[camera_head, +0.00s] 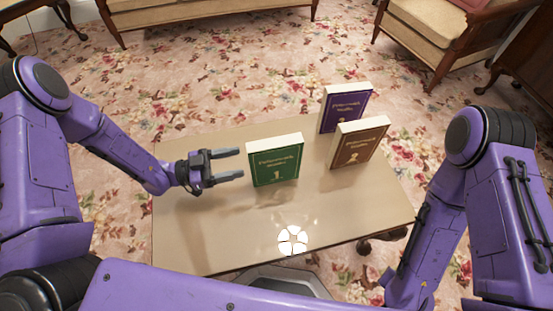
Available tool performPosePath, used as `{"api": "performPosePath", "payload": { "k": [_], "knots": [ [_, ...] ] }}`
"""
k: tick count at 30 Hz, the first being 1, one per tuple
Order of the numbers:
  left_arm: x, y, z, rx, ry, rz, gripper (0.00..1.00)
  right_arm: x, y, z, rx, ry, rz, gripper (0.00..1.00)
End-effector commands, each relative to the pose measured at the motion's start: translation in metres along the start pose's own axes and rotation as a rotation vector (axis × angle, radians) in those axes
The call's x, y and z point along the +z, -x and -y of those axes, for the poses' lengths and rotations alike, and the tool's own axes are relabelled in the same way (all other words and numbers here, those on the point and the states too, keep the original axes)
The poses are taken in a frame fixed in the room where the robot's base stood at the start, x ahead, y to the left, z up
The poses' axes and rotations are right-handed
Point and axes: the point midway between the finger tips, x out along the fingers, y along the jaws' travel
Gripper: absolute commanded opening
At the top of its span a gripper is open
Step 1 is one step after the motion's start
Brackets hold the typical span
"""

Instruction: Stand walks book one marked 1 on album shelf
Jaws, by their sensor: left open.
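The green book marked 1 (276,163) stands upright on the low tan table (210,240), cover facing me. My left gripper (241,163) is just left of it, with its two fingers apart and pointing right toward the book's left edge. Nothing is between the fingers, and they look clear of the book. A brown book marked 2 (358,148) stands upright to the right. A purple book (344,106) stands behind it, its lower part and number partly hidden. My right arm is at the right, its gripper out of the picture. I cannot make out a shelf.
The table's front and left parts are bare, apart from a bright round light patch near the front edge. Flowered carpet (220,80) surrounds the table. A sofa (190,10) stands at the back and an armchair (440,30) at the back right.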

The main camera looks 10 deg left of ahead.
Motion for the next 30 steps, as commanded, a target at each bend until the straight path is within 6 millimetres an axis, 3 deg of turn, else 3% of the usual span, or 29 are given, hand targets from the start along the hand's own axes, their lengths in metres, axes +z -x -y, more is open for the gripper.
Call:
{"api": "performPosePath", "payload": {
  "k": [3, 8, 15, 24, 26, 30],
  "knots": [
    [-0.001, -0.024, -0.002, 0.003, 0.000, 0.000, 0.64, 0.000, 0.000, 0.000, 0.000, 0.000, 0.000, 0.43],
    [-0.001, -0.043, -0.002, 0.001, 0.001, 0.000, 0.64, 0.000, 0.000, 0.000, 0.000, 0.000, 0.000, 0.43],
    [-0.002, -0.085, -0.009, 0.004, 0.001, -0.001, 0.64, 0.000, 0.001, 0.000, 0.000, 0.000, 0.000, 0.43],
    [-0.002, -0.095, -0.009, 0.001, 0.001, 0.000, 0.64, 0.000, 0.001, 0.000, 0.000, 0.000, 0.000, 0.43],
    [-0.002, -0.095, -0.009, 0.001, 0.001, 0.000, 0.48, 0.000, 0.001, 0.000, 0.000, 0.000, 0.000, 0.43],
    [-0.002, -0.094, -0.009, 0.001, 0.001, 0.000, 0.02, 0.000, 0.001, 0.000, 0.000, 0.000, 0.000, 0.43]
  ]
}}
